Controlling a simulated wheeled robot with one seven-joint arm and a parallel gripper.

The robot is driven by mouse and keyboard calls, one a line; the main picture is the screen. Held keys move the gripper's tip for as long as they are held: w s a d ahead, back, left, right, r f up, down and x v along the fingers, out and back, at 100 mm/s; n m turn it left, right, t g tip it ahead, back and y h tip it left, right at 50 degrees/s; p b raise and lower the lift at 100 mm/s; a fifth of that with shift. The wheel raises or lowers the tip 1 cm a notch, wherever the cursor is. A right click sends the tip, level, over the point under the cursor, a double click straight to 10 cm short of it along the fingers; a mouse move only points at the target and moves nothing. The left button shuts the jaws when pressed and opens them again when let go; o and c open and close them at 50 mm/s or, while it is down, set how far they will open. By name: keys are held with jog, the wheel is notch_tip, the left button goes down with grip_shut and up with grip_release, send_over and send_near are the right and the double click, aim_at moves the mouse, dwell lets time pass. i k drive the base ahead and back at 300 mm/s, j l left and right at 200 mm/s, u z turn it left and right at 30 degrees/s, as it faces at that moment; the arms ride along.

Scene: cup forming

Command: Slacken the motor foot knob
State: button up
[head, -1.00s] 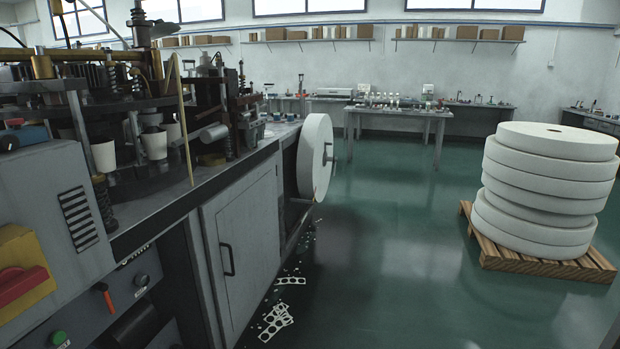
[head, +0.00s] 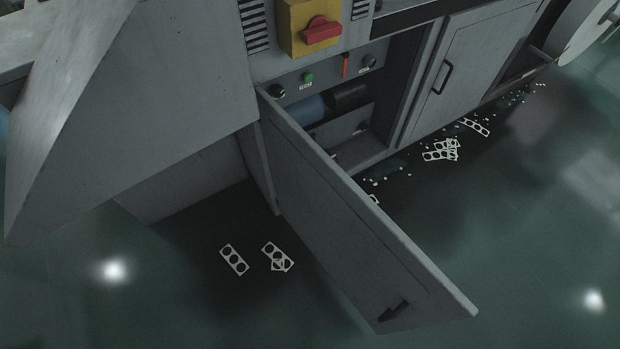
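The motor shows inside the machine's lower bay as a blue cylinder (head: 306,109) with a dark cylinder (head: 350,96) at its right end. A grey plate (head: 345,128) lies in front of and below it. A small dark round part (head: 361,128) shows at that plate's right end; I cannot tell whether it is the motor foot knob. The open grey door (head: 345,215) hides the lower left of the bay. My gripper is not in view.
Above the bay are a green button (head: 308,77), dark control knobs (head: 369,62), an orange-handled tool (head: 345,65) and a red switch (head: 322,30) on yellow. The door juts across the floor. Punched scrap strips (head: 440,150) litter the floor.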

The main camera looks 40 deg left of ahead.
aim_at(364, 127)
jog(key=k+u, duration=0.6)
jog(key=u, duration=0.15)
jog(key=i+l+z, duration=0.15)
jog(key=z, duration=1)
jog(key=i, duration=1.5)
jog(key=i+l, duration=0.15)
jog(key=i, duration=2.85)
jog(key=i+l, duration=0.1)
jog(key=i, duration=1.4)
jog(key=u, duration=0.45)
jog(key=i+u, duration=0.1)
jog(key=u, duration=0.85)
jog(key=i+l+u, duration=0.1)
jog(key=u, duration=0.4)
